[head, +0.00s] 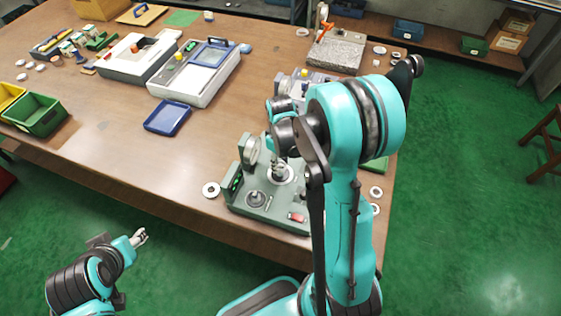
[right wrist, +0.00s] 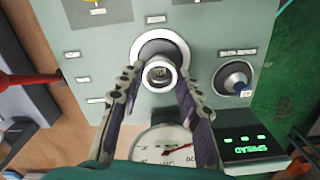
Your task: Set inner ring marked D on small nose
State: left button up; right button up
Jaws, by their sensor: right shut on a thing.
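A grey-green bench device (head: 270,208) stands at the table's near edge. My right gripper (head: 279,164) is over its upper post; in the right wrist view its fingers (right wrist: 158,80) are closed on a pale ring (right wrist: 158,91). The ring shows around a small metal nose end (right wrist: 158,73), in front of a dark round flange (right wrist: 160,48). I cannot tell whether it is seated on it, and no letter is readable. A second round post (head: 256,198) stands nearer me; it also shows in the wrist view (right wrist: 233,77). My left gripper (head: 140,237) is off the table, its opening unclear.
A dial gauge (right wrist: 163,146) and a green-lit display (right wrist: 255,149) belong to the device. A loose ring (head: 211,190) lies left of it, other rings (head: 376,192) to its right. A blue tray (head: 168,118) lies behind.

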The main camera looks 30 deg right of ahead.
aim_at(281, 167)
jog(key=shift+f+b, duration=1.7)
jog(key=shift+f, duration=0.25)
jog(key=o, duration=1.2)
jog(key=shift+r, duration=0.1)
jog(key=shift+o, duration=0.2)
notch_tip(281, 167, up, 12)
jog(key=shift+a, duration=0.1)
